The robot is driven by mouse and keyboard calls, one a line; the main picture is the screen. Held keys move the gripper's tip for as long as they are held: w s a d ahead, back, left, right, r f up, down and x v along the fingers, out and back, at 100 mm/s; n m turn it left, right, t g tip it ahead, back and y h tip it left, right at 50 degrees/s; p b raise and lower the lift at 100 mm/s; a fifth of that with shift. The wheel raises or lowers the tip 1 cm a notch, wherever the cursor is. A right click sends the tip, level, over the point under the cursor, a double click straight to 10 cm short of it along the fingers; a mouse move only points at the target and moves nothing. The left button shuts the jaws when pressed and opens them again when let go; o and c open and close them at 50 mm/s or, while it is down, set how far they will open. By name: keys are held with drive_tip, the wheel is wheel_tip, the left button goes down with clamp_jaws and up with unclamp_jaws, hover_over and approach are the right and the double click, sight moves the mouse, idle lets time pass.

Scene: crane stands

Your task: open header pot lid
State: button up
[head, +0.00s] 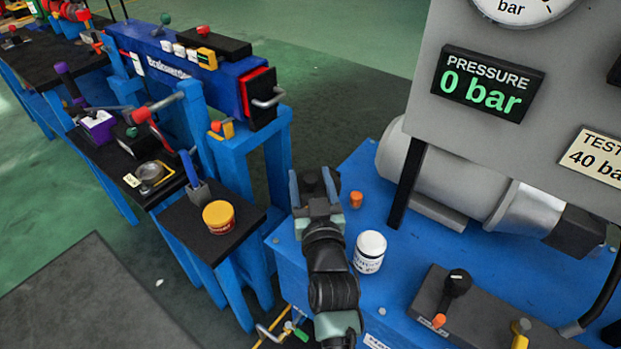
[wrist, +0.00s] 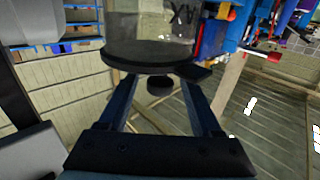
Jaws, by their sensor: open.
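In the wrist view, where the room looks upside down, a clear pot (wrist: 165,25) with dark lettering carries a round dark lid (wrist: 145,57). A short dark knob (wrist: 160,87) stands out from the lid. My gripper (wrist: 152,82) is open, with one finger on each side of the knob and gaps showing between. I cannot tell whether the fingertips touch the lid. In the head view my gripper (head: 311,180) is over the left end of the blue bench, and the pot is mostly or wholly hidden there.
A white labelled jar (head: 369,252) and a small orange plug (head: 356,199) stand on the blue bench (head: 395,285), right of my gripper. A yellow tin (head: 219,217) sits on a black-topped stand at left. A grey panel with a pressure display (head: 487,83) rises at right.

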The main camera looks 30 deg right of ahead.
clamp_jaws()
idle(0.3)
idle(1.1)
